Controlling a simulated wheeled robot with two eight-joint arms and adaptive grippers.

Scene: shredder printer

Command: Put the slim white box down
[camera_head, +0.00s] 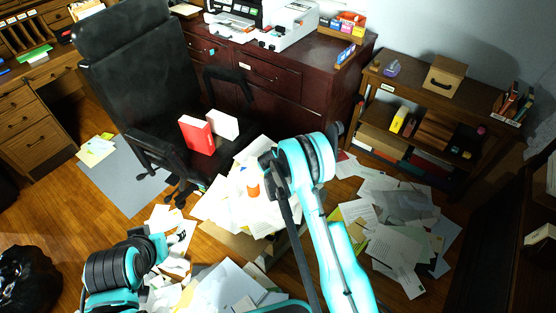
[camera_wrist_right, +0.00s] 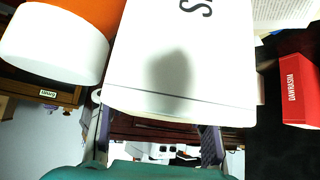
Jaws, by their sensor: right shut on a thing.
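A slim white box (camera_wrist_right: 180,65) with black lettering fills the middle of the right wrist view. My right gripper (camera_wrist_right: 157,128) is shut on it, with one finger at each side of its near end. In the head view my right arm reaches over the paper-strewn area beside the office chair, and its wrist hides most of the gripper and box. My left gripper (camera_head: 178,248) is low at the left above loose papers; its fingers are too unclear to read.
A red box (camera_head: 196,134) and another white box (camera_head: 223,124) stand on the black chair's seat (camera_head: 185,160). An orange-and-white round object (camera_wrist_right: 60,40) is close to the held box. Papers (camera_head: 395,245) litter the floor. A wooden shelf (camera_head: 425,95) stands at the right.

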